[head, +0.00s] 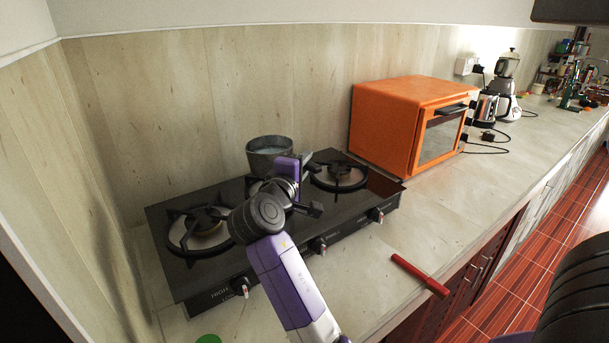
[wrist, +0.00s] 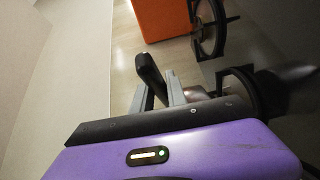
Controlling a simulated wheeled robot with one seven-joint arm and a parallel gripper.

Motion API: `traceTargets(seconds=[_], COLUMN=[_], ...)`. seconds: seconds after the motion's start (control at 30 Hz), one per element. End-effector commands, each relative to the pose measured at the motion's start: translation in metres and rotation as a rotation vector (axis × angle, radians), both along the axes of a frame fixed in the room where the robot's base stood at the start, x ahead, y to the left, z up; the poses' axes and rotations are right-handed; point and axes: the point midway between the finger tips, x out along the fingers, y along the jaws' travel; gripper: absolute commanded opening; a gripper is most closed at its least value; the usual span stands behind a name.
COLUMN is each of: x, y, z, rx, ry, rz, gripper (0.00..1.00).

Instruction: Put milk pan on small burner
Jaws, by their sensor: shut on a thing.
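The milk pan (head: 269,157) is a grey metal pan at the back middle of the black stove in the head view. It looks upright, over or just behind the middle burner (head: 256,187). That smaller burner is largely hidden by my arm and the pan. My gripper (head: 308,180) is in front and to the right of the pan. In the wrist view, the fingers of my gripper (wrist: 158,97) are shut on the pan's black handle (wrist: 149,72). I cannot tell whether the pan's base touches the burner support.
Larger burners sit at the left (head: 197,231) and right (head: 340,176) of the stove (head: 345,218). An orange oven (head: 385,127) stands to the right. A red-handled object (head: 419,274) lies on the front counter. The counter between it and the stove is clear.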

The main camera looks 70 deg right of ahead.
Motion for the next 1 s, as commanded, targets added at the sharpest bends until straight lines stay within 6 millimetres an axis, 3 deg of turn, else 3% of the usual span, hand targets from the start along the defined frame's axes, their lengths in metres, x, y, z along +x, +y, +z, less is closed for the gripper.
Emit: traceTargets(seconds=[0.2,0.5,0.53,0.6,1.0], x=[0.000,0.000,0.000,0.000,0.000], y=[0.000,0.000,0.000,0.000,0.005], z=[-0.026,-0.030,-0.033,-0.033,-0.033], rx=[-0.003,-0.004,0.002,0.001,0.000], ry=[-0.002,-0.004,0.002,0.002,0.002], rz=[0.001,0.002,0.000,0.000,0.002], gripper=[0.00,0.00,0.24,0.38,0.39])
